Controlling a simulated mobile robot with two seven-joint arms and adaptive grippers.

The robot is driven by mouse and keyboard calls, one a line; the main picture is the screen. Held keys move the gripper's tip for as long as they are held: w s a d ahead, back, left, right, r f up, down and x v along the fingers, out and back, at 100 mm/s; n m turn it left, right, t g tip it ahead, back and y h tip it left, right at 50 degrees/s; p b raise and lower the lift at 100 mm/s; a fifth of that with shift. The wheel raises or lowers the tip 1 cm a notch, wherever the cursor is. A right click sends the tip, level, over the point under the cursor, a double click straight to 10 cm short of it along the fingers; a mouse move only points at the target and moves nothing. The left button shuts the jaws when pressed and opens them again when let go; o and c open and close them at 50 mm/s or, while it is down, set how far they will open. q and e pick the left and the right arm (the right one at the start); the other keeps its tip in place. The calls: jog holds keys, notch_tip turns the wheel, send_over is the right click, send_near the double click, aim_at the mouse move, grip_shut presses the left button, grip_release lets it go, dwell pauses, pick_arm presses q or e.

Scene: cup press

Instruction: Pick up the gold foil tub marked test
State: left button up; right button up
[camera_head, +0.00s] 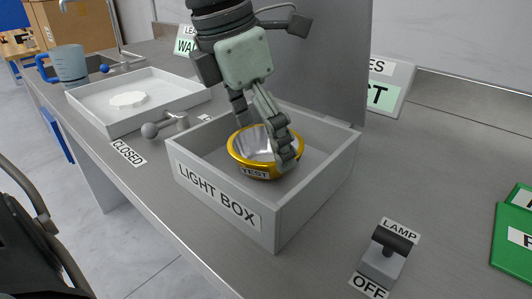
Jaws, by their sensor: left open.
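The gold foil tub (238,152) has a shiny silver inside and a "TEST" label on its front. It stands upright in the grey open-topped light box (268,222). My left gripper (263,143) points down into the box with its fingers apart. One finger overlaps the right side of the tub and hides part of its rim and inside. The other finger is at the tub's far side. I cannot tell whether either finger touches the tub. My right gripper is not in view.
A lamp switch (387,252) marked "OFF" stands right of the box. A white tray (165,92) and a ball-ended lever (150,130) by a "CLOSED" label are to the left. A grey panel (330,60) rises behind the box. Green pieces (508,240) lie at far right.

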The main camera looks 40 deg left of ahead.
pick_arm(q)
jog(key=shift+w+d+f, duration=0.1)
jog(key=shift+w+f, duration=0.1)
jog(key=shift+f, duration=0.45)
jog(key=c, duration=0.7)
jog(key=shift+r, duration=0.1)
jog(key=shift+c, duration=0.2)
